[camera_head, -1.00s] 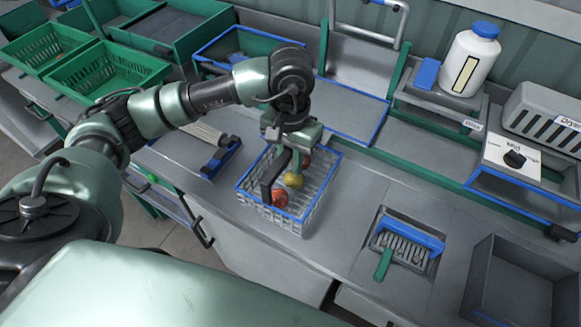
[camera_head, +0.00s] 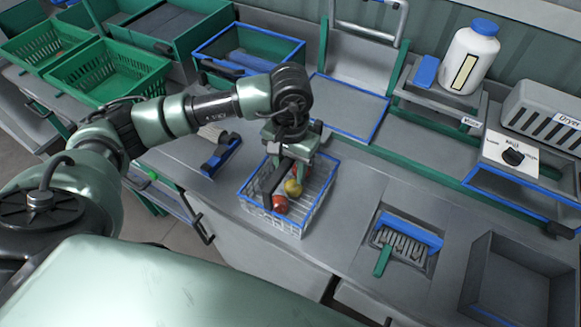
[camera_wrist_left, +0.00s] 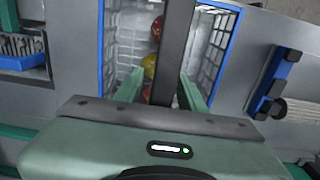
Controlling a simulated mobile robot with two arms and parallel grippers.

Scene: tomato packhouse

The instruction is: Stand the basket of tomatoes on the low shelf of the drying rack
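The wire basket (camera_head: 299,220) has a blue rim and stands on the grey bench. It holds red and yellow tomatoes (camera_head: 292,188), and a dark handle (camera_head: 266,187) arches over it. My left gripper (camera_head: 282,173) is low over the basket. In the left wrist view its two green fingers (camera_wrist_left: 161,80) are spread, with the handle (camera_wrist_left: 175,45) between them and a gap on at least one side. The basket's blue rim (camera_wrist_left: 225,50) also shows there. A frame with a blue-edged flat shelf (camera_head: 350,108) stands behind; I cannot tell whether it is the drying rack. My right gripper is out of view.
Green crates (camera_head: 107,72) stand at the back left. A blue-handled brush (camera_head: 405,235) lies in a recess right of the basket, near an empty grey bin (camera_head: 515,280). A white bottle (camera_head: 468,60) and a dryer box (camera_head: 545,115) stand at the back right.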

